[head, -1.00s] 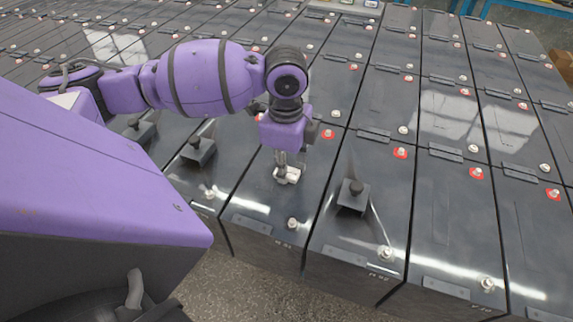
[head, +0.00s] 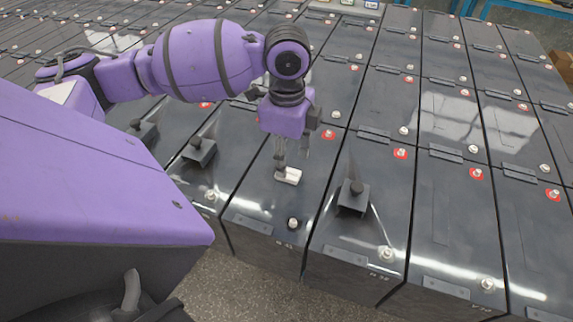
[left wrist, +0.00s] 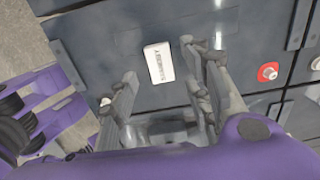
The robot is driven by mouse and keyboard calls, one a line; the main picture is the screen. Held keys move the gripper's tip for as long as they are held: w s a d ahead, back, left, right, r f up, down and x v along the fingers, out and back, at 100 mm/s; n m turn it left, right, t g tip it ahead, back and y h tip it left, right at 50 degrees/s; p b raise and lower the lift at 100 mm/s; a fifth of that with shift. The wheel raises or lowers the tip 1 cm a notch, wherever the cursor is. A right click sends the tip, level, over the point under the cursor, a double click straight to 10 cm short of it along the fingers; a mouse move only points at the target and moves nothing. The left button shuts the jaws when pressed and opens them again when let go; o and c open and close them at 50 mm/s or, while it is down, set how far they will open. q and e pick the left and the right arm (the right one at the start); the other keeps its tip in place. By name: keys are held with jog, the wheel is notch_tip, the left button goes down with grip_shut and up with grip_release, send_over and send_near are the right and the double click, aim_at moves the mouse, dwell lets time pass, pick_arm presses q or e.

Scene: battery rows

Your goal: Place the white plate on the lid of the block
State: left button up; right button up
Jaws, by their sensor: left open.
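The small white plate (head: 289,176) lies flat on the dark glossy lid (head: 254,187) of a block in the front row. In the left wrist view the plate (left wrist: 158,62) shows dark printing and lies on the grey lid (left wrist: 150,25). My left gripper (head: 291,158) is open and empty just above the plate, its fingers apart and clear of it. In the left wrist view its fingers (left wrist: 163,65) are spread on either side below the plate. My right gripper is in neither view.
Black knobbed pieces (head: 352,195) stand on neighbouring blocks, another (head: 199,150) to the left. Metal terminals (head: 386,252), some with red rings (head: 400,153), stick up from the lids. The front edge of the row drops to a speckled floor (head: 245,285).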

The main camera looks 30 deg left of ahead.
pick_arm(q)
notch_tip(320, 180, up, 8)
jog(key=shift+r, duration=0.15)
dwell(0.6)
